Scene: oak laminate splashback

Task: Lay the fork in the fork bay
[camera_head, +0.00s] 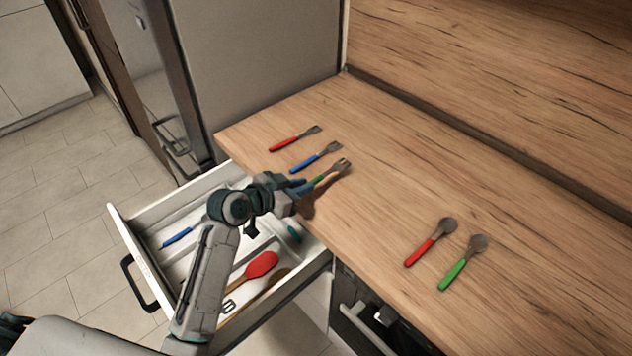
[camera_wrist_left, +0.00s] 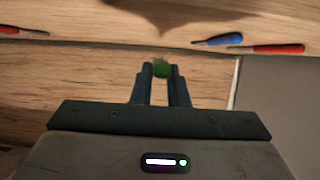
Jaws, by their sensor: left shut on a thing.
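A green-handled fork (camera_head: 341,166) with metal tines is in my left gripper (camera_head: 306,188), over the counter's edge beside the open drawer. The gripper is shut on its green handle (camera_wrist_left: 162,70), which shows between the fingertips (camera_wrist_left: 160,75) in the left wrist view. In the head view the tines point up and right, over the counter. The white open drawer (camera_head: 127,213) lies below and left of the gripper, with divided bays inside. My arm hides part of the bays, and I cannot tell which is the fork bay. My right gripper is not in view.
A red-handled utensil (camera_head: 297,139) and a blue-handled one (camera_head: 317,157) lie on the counter (camera_head: 390,150). Red (camera_head: 431,243) and green (camera_head: 463,263) spoons lie further right. The drawer holds a blue-handled utensil (camera_head: 178,237) and a red-headed utensil (camera_head: 261,265).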

